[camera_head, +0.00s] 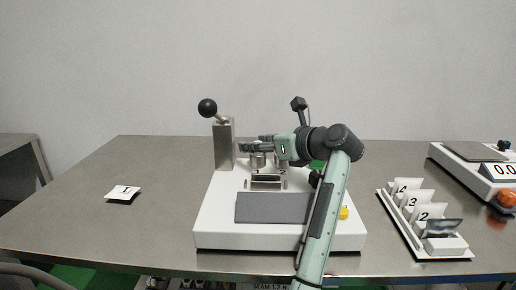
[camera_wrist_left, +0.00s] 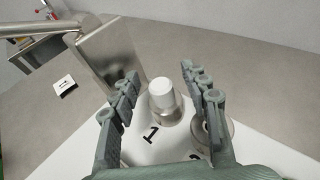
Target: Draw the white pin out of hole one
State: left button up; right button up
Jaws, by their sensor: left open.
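The white pin (camera_wrist_left: 162,92) shows in the left wrist view as a short white cap on a metal cylinder, upright beside a printed "1" (camera_wrist_left: 150,134). My left gripper (camera_wrist_left: 159,76) is open, with one finger on each side of the pin and a visible gap to both. In the head view my left gripper (camera_head: 256,146) is over the back of the white machine base (camera_head: 208,215), and I cannot make out the pin there. A second metal cylinder (camera_wrist_left: 222,130) is partly hidden behind the right finger. My right gripper is not in view.
A metal post (camera_head: 224,146) with a black ball lever (camera_head: 207,107) stands just left of the gripper. A grey pad (camera_head: 270,207) lies at the front of the base. A numbered card rack (camera_head: 400,220) and a scale (camera_head: 480,175) stand right. A card (camera_head: 123,193) lies left.

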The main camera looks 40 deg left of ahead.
pick_arm(q)
jog(key=shift+c, duration=0.3)
grip_shut()
jog(key=shift+r, duration=0.1)
notch_tip(320, 180, up, 10)
jog(key=shift+f, duration=0.1)
dwell(0.3)
